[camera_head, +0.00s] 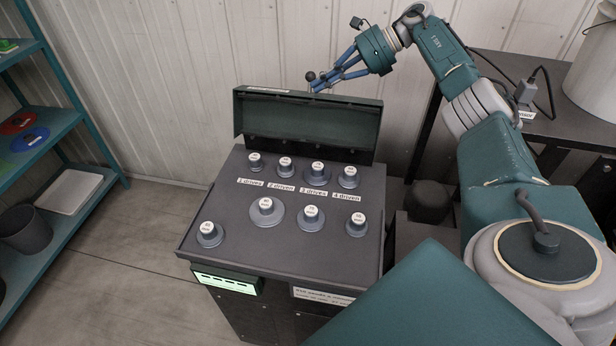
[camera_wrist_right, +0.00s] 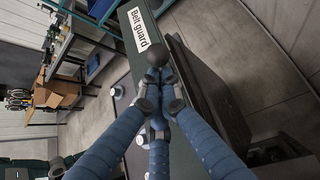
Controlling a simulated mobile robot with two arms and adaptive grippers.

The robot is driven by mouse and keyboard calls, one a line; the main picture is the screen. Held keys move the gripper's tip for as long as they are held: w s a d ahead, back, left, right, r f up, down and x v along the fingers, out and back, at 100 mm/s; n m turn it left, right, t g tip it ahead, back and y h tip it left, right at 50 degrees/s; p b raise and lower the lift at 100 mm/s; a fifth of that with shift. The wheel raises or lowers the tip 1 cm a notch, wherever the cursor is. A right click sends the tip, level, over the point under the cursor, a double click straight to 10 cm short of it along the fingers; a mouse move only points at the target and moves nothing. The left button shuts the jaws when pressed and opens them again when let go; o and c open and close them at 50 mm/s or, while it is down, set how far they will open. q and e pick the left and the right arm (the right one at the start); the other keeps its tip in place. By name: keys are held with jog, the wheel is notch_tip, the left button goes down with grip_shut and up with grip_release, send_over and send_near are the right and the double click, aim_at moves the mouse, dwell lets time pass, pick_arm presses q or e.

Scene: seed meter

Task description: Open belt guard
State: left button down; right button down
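The belt guard (camera_head: 308,120) is a dark green hinged cover standing raised along the back of the grey machine (camera_head: 280,230), its hollow inner side facing me. In the right wrist view its labelled face (camera_wrist_right: 138,22) reads "Belt guard". A dark round knob (camera_wrist_right: 155,56) sits on the guard, and it also shows above the guard's top edge in the head view (camera_head: 310,76). My right gripper (camera_head: 318,86) reaches from behind and above, its blue fingers closed together around the knob. The exact finger contact is partly hidden. My left gripper is not in view.
Several labelled grey pulleys (camera_head: 267,212) stand on the machine's top. A teal shelf (camera_head: 58,170) with coloured discs is at the left. A dark table (camera_head: 545,110) with a cable and a white bucket (camera_head: 592,72) is at the right. The ribbed wall is close behind.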

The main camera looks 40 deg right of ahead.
jog(key=shift+d+f, duration=0.1)
dwell(0.5)
jog(key=shift+s, duration=0.1)
jog(key=v, duration=0.7)
jog(key=shift+r, duration=0.3)
